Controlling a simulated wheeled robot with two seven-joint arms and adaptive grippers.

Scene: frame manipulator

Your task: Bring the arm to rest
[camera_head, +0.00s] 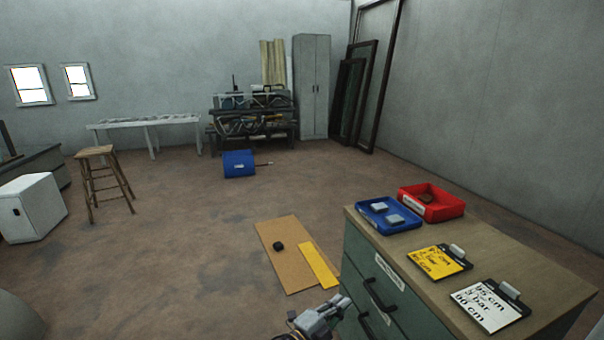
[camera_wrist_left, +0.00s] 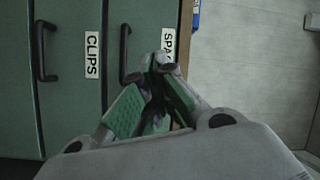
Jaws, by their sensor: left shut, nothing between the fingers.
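My left gripper (camera_head: 338,303) shows at the bottom of the head view, in front of the green drawer cabinet (camera_head: 354,262). In the left wrist view the same gripper (camera_wrist_left: 165,66) has its fingertips together, with nothing between them. Behind it are green drawer fronts (camera_wrist_left: 70,30) with dark handles and white labels, one reading CLIPS. The fingertips overlap the second label in that view; I cannot tell whether they touch the cabinet. My right gripper is not in view.
On the cabinet top stand a blue tray (camera_head: 372,224) with grey pieces, a red tray (camera_head: 455,211), a yellow clipboard (camera_head: 432,262) and a white clipboard (camera_head: 487,306). A brown board (camera_head: 275,246) and yellow strip (camera_head: 318,266) lie on the floor. Open floor extends left.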

